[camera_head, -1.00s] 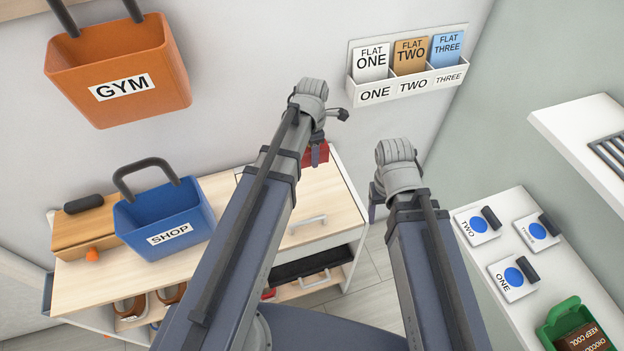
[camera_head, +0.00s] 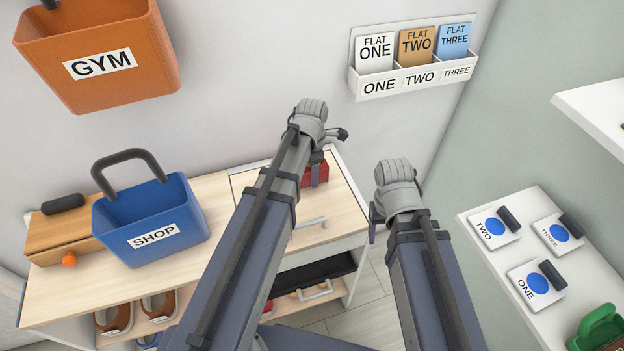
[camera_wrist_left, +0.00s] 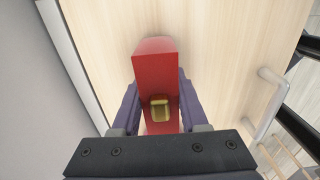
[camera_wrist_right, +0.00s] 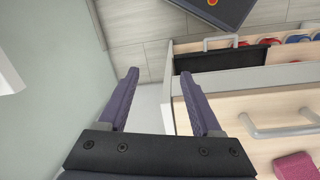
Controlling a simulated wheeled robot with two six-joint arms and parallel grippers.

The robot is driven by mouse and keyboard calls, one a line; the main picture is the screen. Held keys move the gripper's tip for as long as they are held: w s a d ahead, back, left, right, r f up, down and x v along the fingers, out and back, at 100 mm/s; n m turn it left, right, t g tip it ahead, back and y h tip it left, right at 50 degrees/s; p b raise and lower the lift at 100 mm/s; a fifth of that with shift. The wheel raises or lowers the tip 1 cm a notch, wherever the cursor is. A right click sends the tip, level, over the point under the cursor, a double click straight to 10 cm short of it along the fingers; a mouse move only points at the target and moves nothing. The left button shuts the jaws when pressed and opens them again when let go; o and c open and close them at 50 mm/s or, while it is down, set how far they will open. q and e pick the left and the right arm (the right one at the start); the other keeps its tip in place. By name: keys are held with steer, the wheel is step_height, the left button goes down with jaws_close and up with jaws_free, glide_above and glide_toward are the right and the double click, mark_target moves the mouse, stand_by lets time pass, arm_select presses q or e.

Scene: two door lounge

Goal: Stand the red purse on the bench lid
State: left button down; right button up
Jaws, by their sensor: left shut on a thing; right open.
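The red purse (camera_head: 320,173) is a small red block with a gold clasp, held in the jaws of my left gripper (camera_head: 317,168). The left wrist view shows the purse (camera_wrist_left: 157,90) between both fingers, over the pale wood bench lid (camera_wrist_left: 215,60). A soft shadow lies by its end; I cannot tell whether it touches the lid. In the head view the lid (camera_head: 338,205) is shut, at the right end of the bench. My right gripper (camera_wrist_right: 165,95) is open and empty, right of the bench. A pinkish-red corner (camera_wrist_right: 295,166) in the right wrist view looks like the purse.
A blue SHOP basket (camera_head: 150,220) stands on the bench, left of the lid. Below the lid is an open dark drawer (camera_head: 315,270). An orange GYM basket (camera_head: 95,60) hangs on the wall. A white shelf with tags (camera_head: 590,270) stands at the right.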

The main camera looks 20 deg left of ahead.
arm_select(q)
steer(key=shift+f, duration=0.15)
steer(key=shift+c, duration=2.2)
jaws_free()
step_height(320, 180, up, 12)
steer(key=p, duration=1.2)
